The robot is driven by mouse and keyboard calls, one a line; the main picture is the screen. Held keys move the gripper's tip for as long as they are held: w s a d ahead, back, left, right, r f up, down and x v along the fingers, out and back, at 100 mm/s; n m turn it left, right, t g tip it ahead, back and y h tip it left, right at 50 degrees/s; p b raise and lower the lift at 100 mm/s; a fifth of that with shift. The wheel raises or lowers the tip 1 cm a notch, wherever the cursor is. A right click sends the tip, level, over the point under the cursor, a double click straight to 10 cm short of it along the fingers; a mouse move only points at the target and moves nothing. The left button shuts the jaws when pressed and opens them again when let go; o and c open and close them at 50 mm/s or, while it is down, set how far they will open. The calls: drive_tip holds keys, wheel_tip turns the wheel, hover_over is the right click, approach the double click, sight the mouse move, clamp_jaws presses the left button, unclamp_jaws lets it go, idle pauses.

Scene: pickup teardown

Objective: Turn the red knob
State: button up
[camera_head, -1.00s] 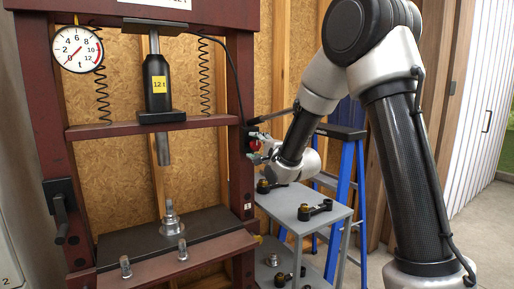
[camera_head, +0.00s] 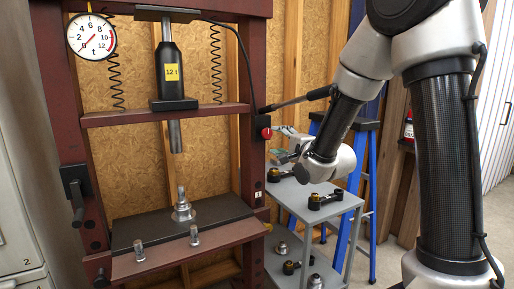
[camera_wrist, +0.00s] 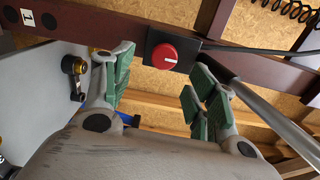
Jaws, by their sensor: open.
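The red knob (camera_head: 266,133) sits on a black box on the right post of the dark red press. In the wrist view the red knob (camera_wrist: 164,57) has a white mark and lies beyond the gap between my fingers. My gripper (camera_wrist: 160,85) is open, with green-padded fingers on either side of the line to the knob and nothing between them. In the head view my gripper (camera_head: 284,131) is small and close to the right of the knob. I cannot tell whether it touches the knob; the wrist view shows it apart.
A grey metal cart (camera_head: 285,190) with black and brass parts stands right of the press, below my arm. A blue stepladder (camera_head: 372,200) is behind it. The press frame (camera_head: 250,165) is close beside my gripper. A black lever with a grey rod (camera_wrist: 215,60) runs near the right finger.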

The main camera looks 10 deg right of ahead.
drive_tip(key=s+d+f+n+g+h, duration=0.2)
drive_tip(key=f+n+g, duration=0.1)
drive_tip(key=f, duration=0.3)
drive_tip(key=s+d+f+n+g+h, duration=0.1)
drive_tip(key=s+f+n+g, duration=0.25)
drive_tip(key=f, duration=0.35)
drive_tip(key=s+d+f+n+g+h, duration=0.2)
drive_tip(key=s+d+n+g, duration=0.2)
drive_tip(key=s, duration=0.4)
drive_tip(key=s+d+r+n, duration=0.1)
drive_tip(key=s+d+r, duration=0.1)
drive_tip(key=s+r, duration=0.2)
drive_tip(key=s+d+r+n+g, duration=0.1)
drive_tip(key=s+r, duration=0.3)
drive_tip(key=s, duration=0.7)
drive_tip(key=s+d+r+n+g, duration=0.1)
drive_tip(key=s+r, duration=0.3)
drive_tip(key=s, duration=0.4)
drive_tip(key=shift+d+n+h, duration=0.3)
drive_tip(key=shift+d+n, duration=0.5)
drive_tip(key=shift+n, duration=0.05)
